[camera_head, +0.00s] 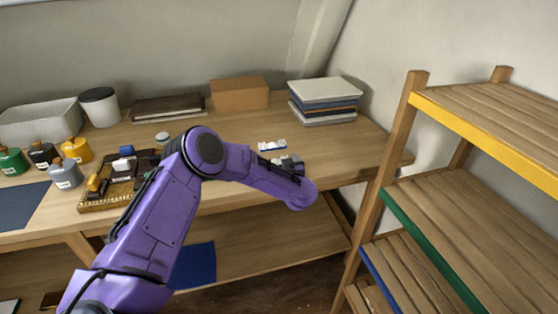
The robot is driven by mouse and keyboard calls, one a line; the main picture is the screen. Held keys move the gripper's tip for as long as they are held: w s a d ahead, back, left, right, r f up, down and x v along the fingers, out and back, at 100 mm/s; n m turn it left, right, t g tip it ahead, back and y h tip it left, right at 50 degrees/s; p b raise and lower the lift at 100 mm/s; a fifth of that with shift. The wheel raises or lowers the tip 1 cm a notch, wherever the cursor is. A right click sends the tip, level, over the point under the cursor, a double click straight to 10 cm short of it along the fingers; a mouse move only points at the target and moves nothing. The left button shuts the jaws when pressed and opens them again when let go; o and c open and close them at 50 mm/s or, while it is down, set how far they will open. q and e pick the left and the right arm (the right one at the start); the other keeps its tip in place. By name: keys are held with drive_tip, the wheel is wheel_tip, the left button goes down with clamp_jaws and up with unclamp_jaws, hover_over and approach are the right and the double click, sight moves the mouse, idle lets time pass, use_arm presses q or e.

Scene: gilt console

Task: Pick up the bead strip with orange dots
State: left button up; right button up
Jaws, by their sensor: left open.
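My purple left arm reaches across the wooden console table. My left gripper (288,161) is small in view, partly hidden behind its own wrist, and is open just above the table top. A small strip with white bumps and a blue edge (272,145) lies on the table just behind the gripper, apart from it as far as I can see. I cannot make out orange dots on it or on any other strip. My right gripper is not in view.
A gilt tray (93,206) with small tools stands at left, near several paint bottles (64,173). A cardboard box (239,94), dark books (167,107) and a stack of books (326,91) line the back. A wooden shelf rack (452,208) stands right. The table's right end is clear.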

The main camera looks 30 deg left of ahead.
use_arm(q)
drive_tip(key=shift+w+d, duration=0.1)
drive_tip(key=shift+d, duration=0.05)
drive_tip(key=c, duration=1.2)
drive_tip(key=shift+o, duration=0.2)
drive_tip(key=shift+r, duration=1.65)
drive_tip(key=s+d+r+b, duration=0.1)
drive_tip(key=s+d+r, duration=0.3)
drive_tip(key=s+r, duration=0.8)
drive_tip(key=s+d+f+m+t+h, duration=0.25)
drive_tip(key=d+f+m+h, duration=0.3)
drive_tip(key=d, duration=0.35)
drive_tip(key=s+d+f+m+t+h, duration=0.1)
drive_tip(key=d+f+m+t+h, duration=0.3)
drive_tip(key=d+h, duration=0.35)
drive_tip(key=s+f, duration=0.4)
drive_tip(key=shift+d+f+y, duration=0.2)
drive_tip(key=shift+f+y, duration=0.1)
drive_tip(key=shift+f, duration=0.05)
drive_tip(key=shift+m+g, duration=0.25)
